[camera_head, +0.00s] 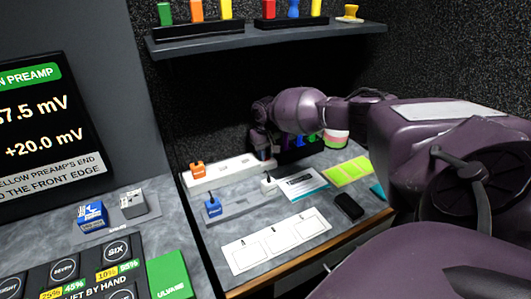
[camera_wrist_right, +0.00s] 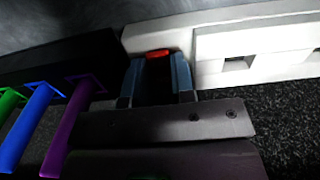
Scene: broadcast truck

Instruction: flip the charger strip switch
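The white charger strip (camera_head: 228,172) lies along the back of the grey counter, with an orange plug (camera_head: 197,170) at its left end. In the right wrist view the strip (camera_wrist_right: 260,45) runs to the right with dark sockets. Its red switch (camera_wrist_right: 158,53) shows between my right fingertips. My right gripper (camera_wrist_right: 158,68) is open, its two fingers apart on either side of the switch. I cannot tell whether they touch it. In the head view my right gripper (camera_head: 263,153) is at the strip's right end, which it partly hides. My left gripper is not in view.
A black rack with green, blue and purple pieces (camera_wrist_right: 85,90) stands close beside my right gripper. A grey strip with a blue plug (camera_head: 212,207), a card (camera_head: 303,184), a black device (camera_head: 348,206) and a white panel (camera_head: 275,243) lie nearer. A shelf (camera_head: 260,37) hangs above.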

